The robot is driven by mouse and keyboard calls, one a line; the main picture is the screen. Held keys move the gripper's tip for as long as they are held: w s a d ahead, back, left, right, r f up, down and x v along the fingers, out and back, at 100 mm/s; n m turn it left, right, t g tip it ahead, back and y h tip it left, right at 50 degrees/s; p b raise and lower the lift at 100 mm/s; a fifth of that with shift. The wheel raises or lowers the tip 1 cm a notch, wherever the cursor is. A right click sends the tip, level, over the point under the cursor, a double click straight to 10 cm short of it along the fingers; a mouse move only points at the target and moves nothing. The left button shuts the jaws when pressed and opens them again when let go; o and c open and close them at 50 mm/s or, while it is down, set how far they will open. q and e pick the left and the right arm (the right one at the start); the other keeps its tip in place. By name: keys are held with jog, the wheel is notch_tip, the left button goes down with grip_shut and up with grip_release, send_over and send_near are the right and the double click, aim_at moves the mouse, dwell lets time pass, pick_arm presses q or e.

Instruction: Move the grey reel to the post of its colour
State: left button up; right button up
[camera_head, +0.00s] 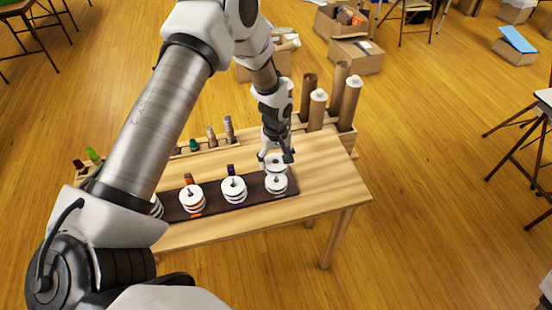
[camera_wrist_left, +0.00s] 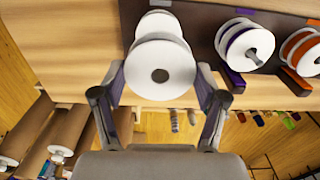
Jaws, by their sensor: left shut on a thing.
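My left gripper (camera_head: 276,158) is over the right end of the dark board and is shut on a reel with pale flanges, taken as the grey reel (camera_wrist_left: 160,70). The wrist view shows the reel between the two fingertips, its hub hole facing the camera; its winding is mostly hidden. Another white-flanged reel (camera_head: 277,184) is at the board's right end, beside a pale grey mark (camera_wrist_left: 168,3). The held reel partly overlaps it in the wrist view (camera_wrist_left: 160,25). I cannot tell whether they touch. No bare grey post shows. My right gripper is not in view.
The dark board (camera_head: 214,204) also bears a purple-wound reel (camera_head: 234,189) and an orange-wound reel (camera_head: 192,199), left of the gripper. Tall brown tubes (camera_head: 348,105) stand at the table's back right. The table's right end (camera_head: 335,180) is clear.

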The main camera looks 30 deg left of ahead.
pick_arm(q)
jog(key=shift+w, duration=0.15)
jog(key=shift+f+b, duration=1.8)
jog(key=shift+f, duration=1.6)
jog(key=o, duration=1)
jog(key=shift+r, duration=0.15)
notch_tip(320, 180, up, 12)
jog(key=shift+f, duration=0.15)
